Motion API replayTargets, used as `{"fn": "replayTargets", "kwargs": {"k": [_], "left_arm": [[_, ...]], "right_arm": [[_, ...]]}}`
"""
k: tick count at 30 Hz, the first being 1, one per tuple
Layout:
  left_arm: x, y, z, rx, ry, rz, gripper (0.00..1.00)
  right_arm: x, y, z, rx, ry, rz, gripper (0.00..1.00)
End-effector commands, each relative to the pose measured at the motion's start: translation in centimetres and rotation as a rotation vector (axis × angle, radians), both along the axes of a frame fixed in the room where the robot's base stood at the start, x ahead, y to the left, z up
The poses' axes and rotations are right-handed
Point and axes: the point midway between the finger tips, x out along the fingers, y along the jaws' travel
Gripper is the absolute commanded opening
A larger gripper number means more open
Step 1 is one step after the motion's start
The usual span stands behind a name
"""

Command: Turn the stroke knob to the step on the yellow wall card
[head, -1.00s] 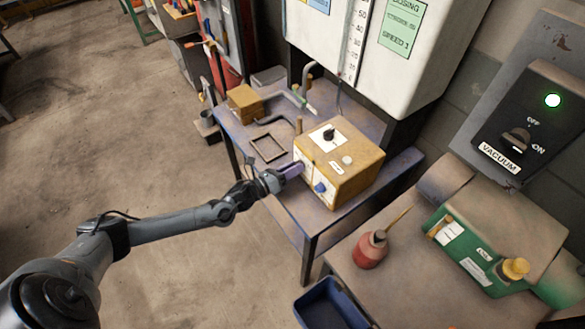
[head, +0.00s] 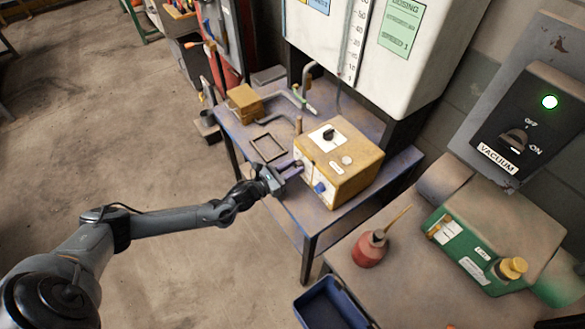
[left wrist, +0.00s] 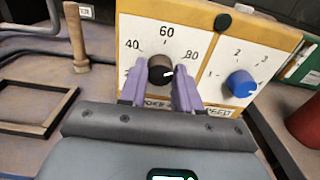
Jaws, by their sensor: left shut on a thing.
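The stroke knob (left wrist: 161,68) is dark and round, on the front of the yellow-orange pump box (head: 345,175). A white mark on it points right and slightly down. Its dial shows 40, 60 and 80; the lower numbers and part of its label are hidden by my fingers. My left gripper (head: 293,168) has purple fingers on both sides of the knob, and it also shows in the left wrist view (left wrist: 159,92), shut on the knob. A green card (head: 402,25) on the white wall cabinet reads "DOSING" and "SPEED 1". No yellow card is clearly readable. My right gripper is not in view.
A blue speed knob (left wrist: 241,83) sits right of the stroke dial, close to my fingers. A black knob (head: 328,133) is on the box top. A red oil can (head: 369,249) is at right.

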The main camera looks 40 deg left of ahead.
Motion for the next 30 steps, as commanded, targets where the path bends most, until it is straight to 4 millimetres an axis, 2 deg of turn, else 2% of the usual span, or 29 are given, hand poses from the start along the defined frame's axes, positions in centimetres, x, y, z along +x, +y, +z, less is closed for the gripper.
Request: {"fn": "replayTargets", "kwargs": {"k": [11, 12, 17, 26, 30], "left_arm": [[0.0, 0.0, -0.1, 0.005, 0.000, 0.001, 0.02], [0.0, 0.0, -0.1, 0.004, 0.000, 0.001, 0.35], [0.0, 0.0, 0.0, 0.004, 0.000, 0.000, 0.58], [-0.1, 0.0, 0.0, 0.004, 0.000, 0.000, 0.58], [-1.0, 0.3, -0.1, 0.005, 0.001, 0.000, 0.58]], "right_arm": [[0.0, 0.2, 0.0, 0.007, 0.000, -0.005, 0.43], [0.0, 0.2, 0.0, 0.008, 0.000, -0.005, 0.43], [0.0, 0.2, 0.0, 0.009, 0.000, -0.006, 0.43], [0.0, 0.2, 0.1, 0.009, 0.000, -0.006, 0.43], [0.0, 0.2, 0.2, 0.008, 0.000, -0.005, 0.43]]}}
